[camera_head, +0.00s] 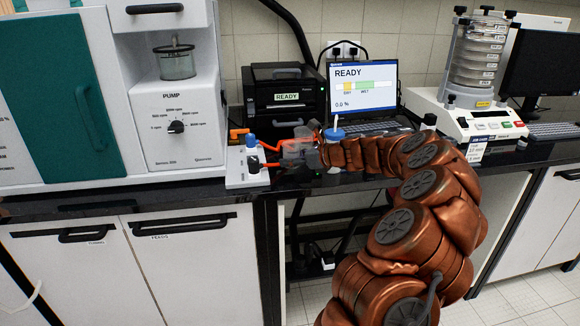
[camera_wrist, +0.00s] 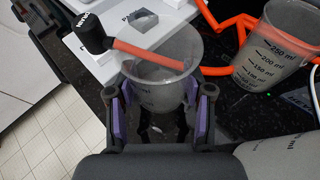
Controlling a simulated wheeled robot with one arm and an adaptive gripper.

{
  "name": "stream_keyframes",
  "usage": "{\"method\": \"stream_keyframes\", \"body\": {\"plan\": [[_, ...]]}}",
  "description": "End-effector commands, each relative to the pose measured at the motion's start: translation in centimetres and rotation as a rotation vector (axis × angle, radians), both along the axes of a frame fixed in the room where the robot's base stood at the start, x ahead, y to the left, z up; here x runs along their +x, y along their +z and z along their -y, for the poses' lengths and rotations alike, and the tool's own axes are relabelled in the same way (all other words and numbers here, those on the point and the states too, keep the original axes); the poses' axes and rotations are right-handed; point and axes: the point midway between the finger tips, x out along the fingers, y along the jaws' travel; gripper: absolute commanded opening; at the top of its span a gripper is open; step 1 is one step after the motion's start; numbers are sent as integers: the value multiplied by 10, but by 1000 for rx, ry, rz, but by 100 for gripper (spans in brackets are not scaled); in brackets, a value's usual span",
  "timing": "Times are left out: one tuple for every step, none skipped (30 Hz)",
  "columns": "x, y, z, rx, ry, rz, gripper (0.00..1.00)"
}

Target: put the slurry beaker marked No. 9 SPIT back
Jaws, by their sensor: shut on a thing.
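My gripper (camera_wrist: 163,108) is shut on a clear beaker (camera_wrist: 160,72), with purple-lined fingers on either side of its wall. The beaker looks roughly upright beside the edge of a white plate. Its marking cannot be read. In the head view my gripper (camera_head: 312,150) is at the bench's front, and the held beaker (camera_head: 295,149) is small and partly hidden. A second clear beaker (camera_wrist: 280,48), with printed graduations up to 250 ml, stands to the right of the held one in the wrist view. No "No. 9 SPIT" mark is legible on either.
A white valve plate (camera_head: 240,178) with blue and black knobs and orange hoses is just left of my gripper. One orange hose (camera_wrist: 150,56) crosses the held beaker's mouth in view. The pump unit (camera_head: 178,120), printer (camera_head: 285,95), laptop (camera_head: 363,85) and sieve shaker (camera_head: 470,100) stand around.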

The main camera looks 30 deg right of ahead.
Motion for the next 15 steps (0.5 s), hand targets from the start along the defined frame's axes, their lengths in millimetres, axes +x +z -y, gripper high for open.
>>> {"method": "stream_keyframes", "body": {"plan": [[6, -1, 0, 0, 0, -1, 17], [9, -1, 1, 0, 1, -1, 17], [11, -1, 1, 0, 1, -1, 17], [13, -2, 1, 0, 1, -1, 17], [14, -2, 2, 0, 1, -1, 17], [15, -2, 2, 0, 1, -1, 17], [16, -2, 2, 0, 1, -1, 17], [16, -3, 2, 0, 2, -1, 17], [16, -5, 2, 2, 1, -1, 17], [16, -7, 2, 2, 1, -1, 17], [16, -10, 2, 3, 1, -1, 17], [16, -15, 1, 4, 1, -2, 17], [16, -19, 1, 4, 1, -2, 17], [16, -23, 1, 5, 2, -2, 17], [16, -28, 1, 6, 2, -2, 17]]}}
